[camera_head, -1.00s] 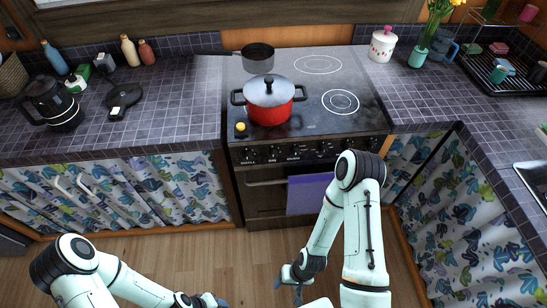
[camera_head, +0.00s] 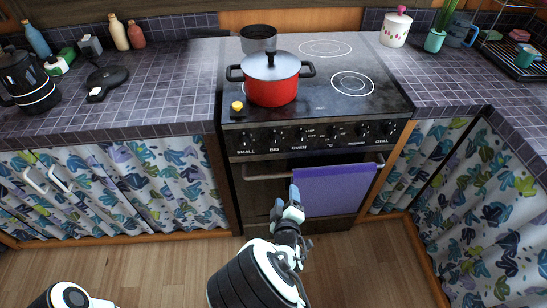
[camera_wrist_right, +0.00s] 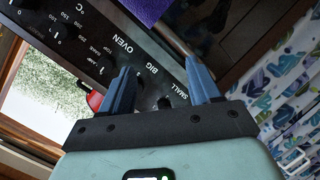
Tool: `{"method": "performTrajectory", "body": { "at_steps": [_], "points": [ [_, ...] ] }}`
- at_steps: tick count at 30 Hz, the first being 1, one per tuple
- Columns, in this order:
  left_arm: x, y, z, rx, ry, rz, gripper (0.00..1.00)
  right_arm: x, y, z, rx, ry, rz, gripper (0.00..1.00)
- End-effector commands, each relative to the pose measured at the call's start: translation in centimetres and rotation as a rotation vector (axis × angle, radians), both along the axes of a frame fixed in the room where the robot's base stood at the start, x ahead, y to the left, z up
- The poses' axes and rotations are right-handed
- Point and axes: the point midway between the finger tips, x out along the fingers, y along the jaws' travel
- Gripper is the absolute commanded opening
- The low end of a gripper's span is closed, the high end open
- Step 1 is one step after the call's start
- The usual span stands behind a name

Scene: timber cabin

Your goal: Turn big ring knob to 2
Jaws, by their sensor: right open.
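The big ring knob (camera_head: 275,136) is a black knob above the label BIG on the stove's front panel, second from the left. Its setting is too small to read. My right gripper (camera_head: 287,200) is below and in front of the panel, apart from the knob. In the right wrist view, its blue fingers (camera_wrist_right: 163,82) are spread, with the BIG label (camera_wrist_right: 152,68) showing between them. The finger and gripper body partly hide the knobs there. My left gripper is out of view; only part of my left arm shows at the lower left.
The small knob (camera_head: 246,138) and oven knob (camera_head: 301,134) flank the big one closely. A purple towel (camera_head: 335,188) hangs on the oven handle (camera_head: 265,177). A red pot (camera_head: 272,88) and a grey pan (camera_head: 258,38) stand on the stovetop.

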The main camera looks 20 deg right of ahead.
Motion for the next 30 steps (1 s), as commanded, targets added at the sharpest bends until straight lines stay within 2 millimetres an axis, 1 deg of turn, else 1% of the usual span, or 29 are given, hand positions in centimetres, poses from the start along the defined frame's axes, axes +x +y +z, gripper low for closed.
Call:
{"method": "performTrajectory", "body": {
  "at_steps": [1, 3, 4, 6, 9, 11, 14, 17, 24, 30],
  "points": [
    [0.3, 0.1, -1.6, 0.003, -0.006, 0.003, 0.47, 0.8, 1.2, 1.4, -0.033, -0.074, 0.025, 0.62],
    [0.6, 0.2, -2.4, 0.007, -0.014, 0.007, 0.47, 1.5, 2.0, 4.0, -0.074, -0.156, 0.039, 0.62],
    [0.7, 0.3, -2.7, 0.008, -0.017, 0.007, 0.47, 1.6, 2.2, 4.9, -0.087, -0.185, 0.043, 0.62],
    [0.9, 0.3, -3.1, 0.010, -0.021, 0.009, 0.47, 1.8, 2.7, 6.5, -0.109, -0.233, 0.048, 0.62],
    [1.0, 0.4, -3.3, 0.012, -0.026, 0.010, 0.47, 2.0, 2.9, 7.7, -0.122, -0.267, 0.049, 0.62],
    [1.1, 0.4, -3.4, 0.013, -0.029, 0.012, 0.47, 2.3, 2.8, 7.9, -0.124, -0.272, 0.048, 0.62],
    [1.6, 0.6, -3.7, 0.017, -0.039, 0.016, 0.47, 3.4, 2.4, 7.9, -0.123, -0.272, 0.047, 0.62],
    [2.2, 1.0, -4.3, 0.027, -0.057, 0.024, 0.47, 5.1, 1.7, 7.8, -0.124, -0.272, 0.046, 0.62],
    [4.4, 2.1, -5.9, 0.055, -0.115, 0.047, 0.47, 10.0, 0.0, 7.7, -0.124, -0.270, 0.047, 0.62],
    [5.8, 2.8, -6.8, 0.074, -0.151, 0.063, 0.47, 13.1, -0.9, 7.7, -0.123, -0.267, 0.048, 0.62]
  ]
}}
